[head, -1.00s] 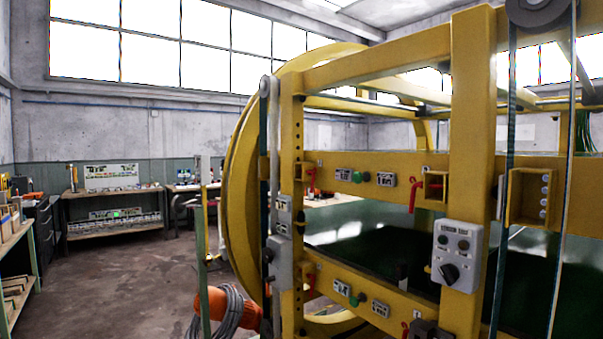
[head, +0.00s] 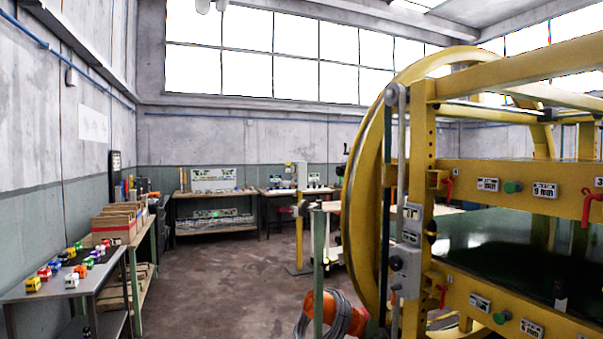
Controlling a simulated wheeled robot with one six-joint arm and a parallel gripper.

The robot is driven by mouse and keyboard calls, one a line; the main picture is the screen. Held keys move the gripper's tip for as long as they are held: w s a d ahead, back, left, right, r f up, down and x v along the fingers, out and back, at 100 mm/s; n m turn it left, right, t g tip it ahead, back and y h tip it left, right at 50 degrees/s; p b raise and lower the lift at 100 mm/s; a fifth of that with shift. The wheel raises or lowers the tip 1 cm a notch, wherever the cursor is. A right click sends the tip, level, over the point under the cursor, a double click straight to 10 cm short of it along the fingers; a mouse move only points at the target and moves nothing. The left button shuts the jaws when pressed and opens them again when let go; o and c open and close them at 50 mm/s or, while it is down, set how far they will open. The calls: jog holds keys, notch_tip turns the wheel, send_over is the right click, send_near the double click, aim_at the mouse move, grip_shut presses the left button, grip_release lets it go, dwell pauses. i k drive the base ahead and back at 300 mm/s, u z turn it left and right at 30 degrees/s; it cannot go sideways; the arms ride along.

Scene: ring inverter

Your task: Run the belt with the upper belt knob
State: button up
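The yellow ring inverter (head: 375,200) stands at the right, its big ring toward the middle of the view and its frame cut off by the right edge. On its upper rail is a green knob (head: 512,187) between small label plates. A second green knob (head: 502,317) is on the lower rail. I cannot tell whether the upper green knob is the upper belt knob. A dark belt surface (head: 490,265) shows between the rails. A grey box (head: 408,258) is on the near post. My gripper is not in view.
An orange part with coiled grey cable (head: 345,315) hangs by a green post (head: 318,265) before the ring. A table with toy vehicles (head: 70,290) and a shelf of boxes (head: 140,240) line the left wall. Workbenches (head: 215,232) stand at the back. The middle floor is clear.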

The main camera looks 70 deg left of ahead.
aim_at(339, 171)
jog(key=u, duration=2.85)
jog(key=i, duration=2.55)
jog(key=z, duration=1.2)
